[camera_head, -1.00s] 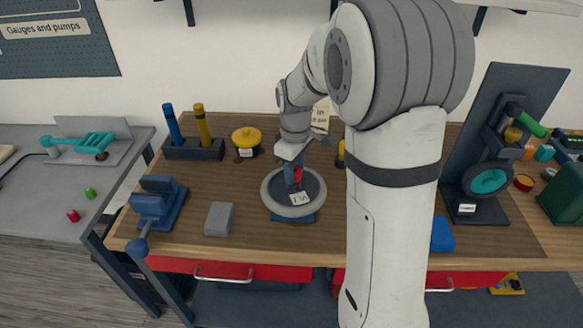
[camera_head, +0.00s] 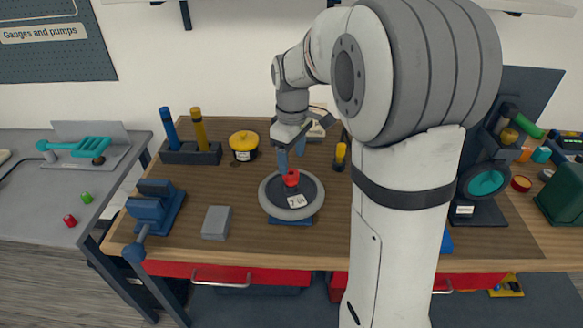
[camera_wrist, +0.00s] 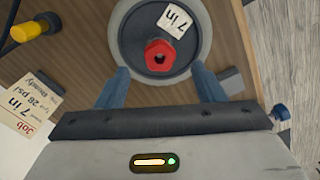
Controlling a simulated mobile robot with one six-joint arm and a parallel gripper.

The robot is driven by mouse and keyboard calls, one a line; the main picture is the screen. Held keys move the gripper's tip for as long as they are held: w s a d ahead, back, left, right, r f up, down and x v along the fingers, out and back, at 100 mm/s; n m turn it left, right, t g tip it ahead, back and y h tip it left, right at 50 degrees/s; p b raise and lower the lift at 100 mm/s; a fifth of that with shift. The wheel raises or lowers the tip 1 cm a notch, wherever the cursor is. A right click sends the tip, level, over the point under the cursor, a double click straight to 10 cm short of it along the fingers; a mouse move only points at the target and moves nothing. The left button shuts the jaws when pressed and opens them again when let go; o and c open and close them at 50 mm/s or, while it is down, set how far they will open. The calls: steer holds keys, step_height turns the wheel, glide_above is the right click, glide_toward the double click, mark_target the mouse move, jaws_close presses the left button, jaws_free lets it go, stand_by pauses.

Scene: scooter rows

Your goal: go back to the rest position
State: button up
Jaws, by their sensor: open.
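My gripper (camera_head: 291,160) is above the round grey wheel (camera_head: 268,209) on the wooden bench. In the wrist view its two blue fingers (camera_wrist: 163,88) are spread wide, with nothing between them. A red knob-like part (camera_head: 291,178) sits on the wheel's dark centre, just below the fingertips; it also shows in the wrist view (camera_wrist: 160,56), apart from both fingers. A white tag reading "7 in" (camera_head: 297,201) lies on the wheel. My arm hides part of the bench to the right.
A blue vise (camera_head: 155,207), a grey block (camera_head: 216,222), a yellow-lidded pot (camera_head: 243,142) and a holder with blue and yellow handles (camera_head: 190,153) stand to the left. A dark stand with a teal disc (camera_head: 486,182) is at right. A job card (camera_wrist: 27,105) lies near the wheel.

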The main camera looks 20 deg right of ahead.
steer(key=shift+r, duration=1.1)
